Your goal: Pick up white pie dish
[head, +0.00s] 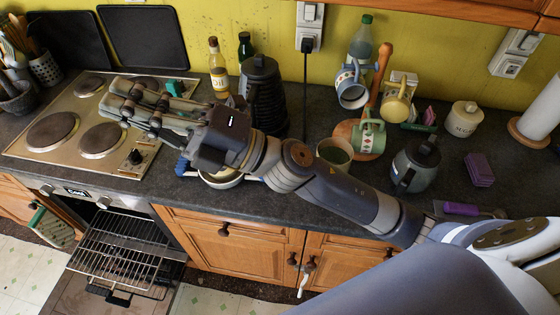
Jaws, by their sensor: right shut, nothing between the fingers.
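A pale, round dish (222,184), which may be the white pie dish, sits at the front edge of the dark worktop. My right wrist and gripper body cover most of it, so only its lower rim and side show. My right gripper (122,107) reaches in from the right, above the worktop. Its fingers point left over the right part of the hob, past the dish. It is shut and holds nothing. My left gripper is not in view.
The hob (38,155) lies left, above an open oven with a wire rack (122,238). A black kettle (265,92) and bottles stand behind my gripper. A mug tree (382,75), mugs, a grey teapot (415,165) and a purple sponge (480,170) crowd the right.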

